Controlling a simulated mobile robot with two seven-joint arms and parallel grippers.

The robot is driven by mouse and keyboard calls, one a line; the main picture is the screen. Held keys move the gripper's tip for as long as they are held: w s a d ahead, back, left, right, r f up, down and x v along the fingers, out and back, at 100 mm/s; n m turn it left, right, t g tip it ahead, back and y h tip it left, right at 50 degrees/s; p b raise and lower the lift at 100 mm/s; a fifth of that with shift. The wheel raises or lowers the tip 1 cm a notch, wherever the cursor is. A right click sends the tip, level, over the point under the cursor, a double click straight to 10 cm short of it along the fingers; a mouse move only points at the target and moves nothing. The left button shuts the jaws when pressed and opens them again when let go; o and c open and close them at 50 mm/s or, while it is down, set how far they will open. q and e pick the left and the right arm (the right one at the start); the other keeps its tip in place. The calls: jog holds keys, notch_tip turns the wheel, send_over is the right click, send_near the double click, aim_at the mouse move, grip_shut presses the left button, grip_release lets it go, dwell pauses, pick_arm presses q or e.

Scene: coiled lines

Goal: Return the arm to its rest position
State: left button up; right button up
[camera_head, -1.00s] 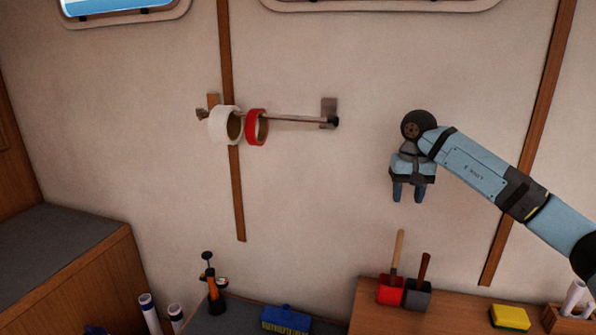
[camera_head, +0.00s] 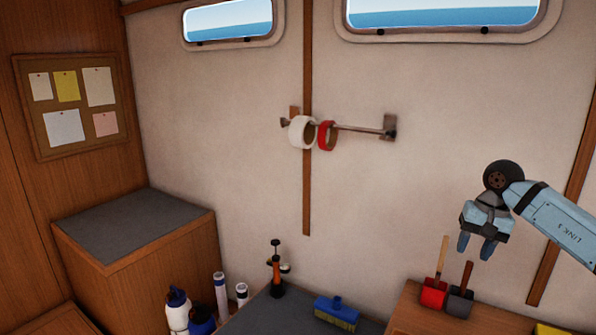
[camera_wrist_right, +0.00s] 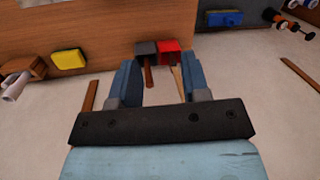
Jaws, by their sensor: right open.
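My right arm comes in from the right in the head view. Its gripper (camera_head: 476,248) is open and empty, pointing down in front of the wall, above and to the right of the red scoop and the grey scoop. In the right wrist view the two fingers (camera_wrist_right: 160,85) stand apart with nothing held between them; both scoops show beyond them. My left gripper is not in view.
A wall rail (camera_head: 360,129) carries a white ring (camera_head: 296,133) and a red ring (camera_head: 322,136). The red scoop (camera_head: 432,294) and grey scoop (camera_head: 459,303) stand on a wooden counter. A blue brush (camera_head: 336,311) lies left of them. A yellow sponge (camera_wrist_right: 68,60) is nearby.

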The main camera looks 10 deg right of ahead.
jog(key=s+a+f+m+t+y+p, duration=0.1)
jog(key=s+a+f+m+t+y, duration=0.15)
jog(key=a+m+y, duration=0.5)
jog(key=s+a+f+m+t+y+p, duration=0.2)
jog(key=s+a+f+m+y, duration=0.15)
jog(key=a+m, duration=0.7)
jog(key=s+a+f+m+t+y+p, duration=0.15)
jog(key=a+f+m+t+y, duration=0.3)
jog(key=a, duration=0.75)
pick_arm(q)
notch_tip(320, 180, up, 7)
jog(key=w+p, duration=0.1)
jog(key=p, duration=0.1)
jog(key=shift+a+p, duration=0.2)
jog(key=shift+p, duration=0.1)
pick_arm(e)
jog(key=s+d+f+n+t+h, duration=0.1)
jog(key=s+d+f+n+h, duration=0.2)
jog(key=s+f+n+h, duration=1.1)
jog(key=s+f+n, duration=0.5)
jog(key=s+n, duration=0.1)
jog(key=n, duration=1.1)
jog(key=shift+f+n+t, duration=0.3)
jog(key=shift+n, duration=0.05)
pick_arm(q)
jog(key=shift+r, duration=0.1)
pick_arm(e)
jog(key=shift+o, duration=0.4)
jog(key=shift+d, duration=0.1)
